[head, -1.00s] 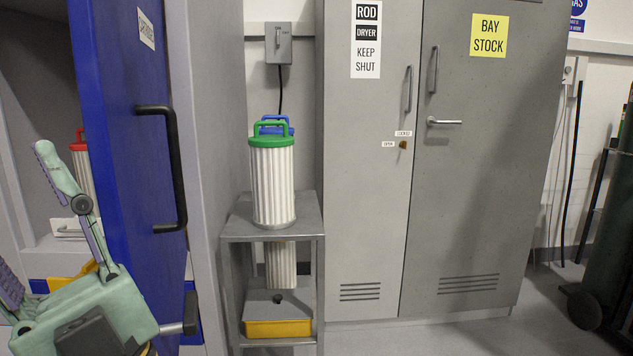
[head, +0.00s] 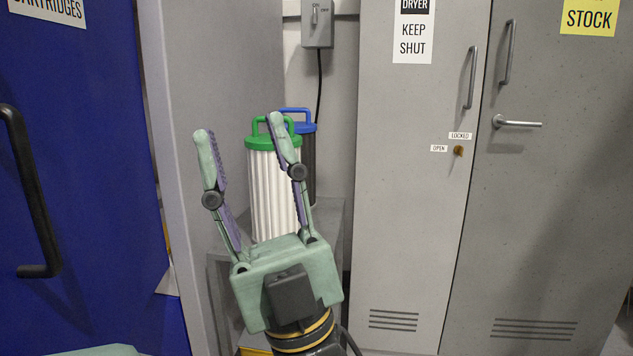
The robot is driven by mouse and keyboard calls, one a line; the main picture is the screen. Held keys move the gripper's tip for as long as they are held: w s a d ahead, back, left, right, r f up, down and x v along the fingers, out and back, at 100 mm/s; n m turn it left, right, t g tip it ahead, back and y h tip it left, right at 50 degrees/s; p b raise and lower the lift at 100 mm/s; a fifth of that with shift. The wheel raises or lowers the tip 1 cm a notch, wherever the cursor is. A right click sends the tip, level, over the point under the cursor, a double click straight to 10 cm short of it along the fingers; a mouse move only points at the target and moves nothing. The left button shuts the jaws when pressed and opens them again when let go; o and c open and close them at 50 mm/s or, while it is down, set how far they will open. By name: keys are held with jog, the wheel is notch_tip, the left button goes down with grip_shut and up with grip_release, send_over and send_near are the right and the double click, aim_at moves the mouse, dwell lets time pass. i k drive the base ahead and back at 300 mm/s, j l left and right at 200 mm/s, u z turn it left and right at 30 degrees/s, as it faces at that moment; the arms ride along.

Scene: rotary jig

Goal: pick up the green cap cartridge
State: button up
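The green cap cartridge (head: 265,191) stands upright on a small grey metal stand (head: 329,223). It has a white pleated body and a green cap with a loop handle. My gripper (head: 238,128) is in front of it in the head view, fingers pointing up and spread open with nothing between them. The right finger covers part of the cap and body. The cartridge's lower end is hidden behind the gripper. I cannot tell whether the gripper touches it.
A blue cap cartridge (head: 309,131) with a dark body stands close behind the green one. A blue door (head: 85,190) with a black handle is at left, beside a grey cabinet side panel (head: 215,70). Grey lockers (head: 412,200) stand at right.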

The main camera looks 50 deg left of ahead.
aim_at(273, 212)
jog(key=i+j, duration=0.1)
jog(key=i, duration=0.35)
jog(key=i+j, duration=0.15)
jog(key=i, duration=0.35)
jog(key=i+j, duration=0.1)
jog(key=i, duration=0.35)
jog(key=i+l+u, duration=0.15)
jog(key=i, duration=1.3)
jog(key=i+u, duration=0.15)
jog(key=u, duration=2.95)
